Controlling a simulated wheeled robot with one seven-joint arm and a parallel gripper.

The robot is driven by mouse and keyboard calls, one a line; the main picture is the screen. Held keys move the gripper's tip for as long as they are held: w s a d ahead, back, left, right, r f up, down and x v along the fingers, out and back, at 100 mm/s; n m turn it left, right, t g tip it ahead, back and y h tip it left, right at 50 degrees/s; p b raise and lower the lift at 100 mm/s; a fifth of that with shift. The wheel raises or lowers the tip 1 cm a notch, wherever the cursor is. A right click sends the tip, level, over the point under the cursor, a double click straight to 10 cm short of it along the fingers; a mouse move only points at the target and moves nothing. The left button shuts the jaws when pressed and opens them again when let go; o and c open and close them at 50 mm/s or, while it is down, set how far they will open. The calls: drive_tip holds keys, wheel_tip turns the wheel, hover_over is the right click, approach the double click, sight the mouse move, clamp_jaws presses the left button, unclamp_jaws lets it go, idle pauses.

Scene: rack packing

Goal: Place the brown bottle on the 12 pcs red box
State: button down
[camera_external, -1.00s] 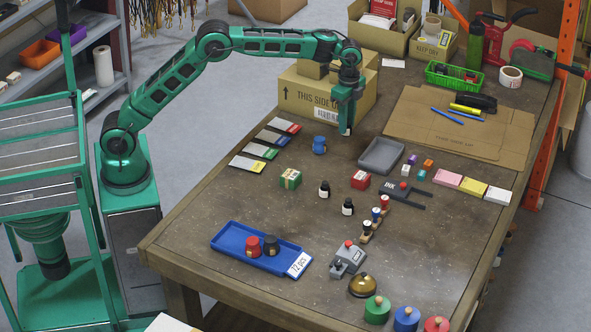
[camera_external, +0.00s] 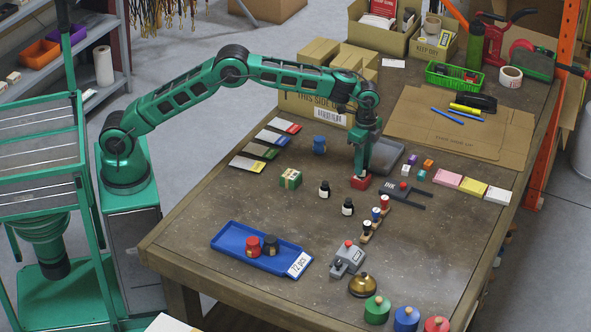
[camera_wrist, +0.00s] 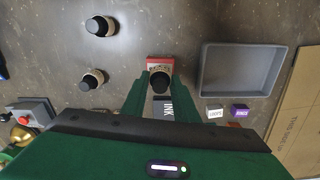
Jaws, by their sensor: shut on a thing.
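My gripper (camera_external: 361,174) is directly over the red box (camera_external: 361,184), its fingertips low at the box's top. In the wrist view my gripper (camera_wrist: 160,90) is shut on a dark, round-capped bottle (camera_wrist: 160,82), seen from above. The bottle's brown colour does not show clearly, and in the external view the fingers hide most of it. The red box (camera_wrist: 160,62) shows just beyond and partly under the bottle in the wrist view; lettering on its light top is too small to read. I cannot tell whether the bottle touches the box.
A grey tray (camera_external: 373,168) stands close behind the gripper. A dark INK holder (camera_external: 413,204) lies to the right. Two black-capped bottles (camera_external: 324,190) and (camera_external: 347,207) stand front left.

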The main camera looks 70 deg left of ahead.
drive_tip(key=shift+f, duration=0.2)
drive_tip(key=c, duration=1.4)
unclamp_jaws()
wheel_tip(320, 180, up, 12)
drive_tip(key=s+a+r+n, duration=0.1)
drive_tip(key=s+a+r, duration=0.1)
drive_tip(key=s+r, duration=0.7)
drive_tip(key=s+a+n, duration=0.1)
drive_tip(key=s+a, duration=0.2)
drive_tip(key=s, duration=1.6)
drive_tip(key=s+a+f, duration=0.2)
drive_tip(key=s+f, duration=0.1)
drive_tip(key=s, duration=0.7)
drive_tip(key=s+a+f+n, duration=0.1)
drive_tip(key=s+a+f, duration=0.2)
drive_tip(key=s, duration=0.7)
drive_tip(key=s+a+f+n, duration=0.1)
drive_tip(key=s+a+f, duration=0.2)
drive_tip(key=s, duration=0.7)
drive_tip(key=shift+a+f, duration=0.25)
drive_tip(key=shift+f, duration=0.55)
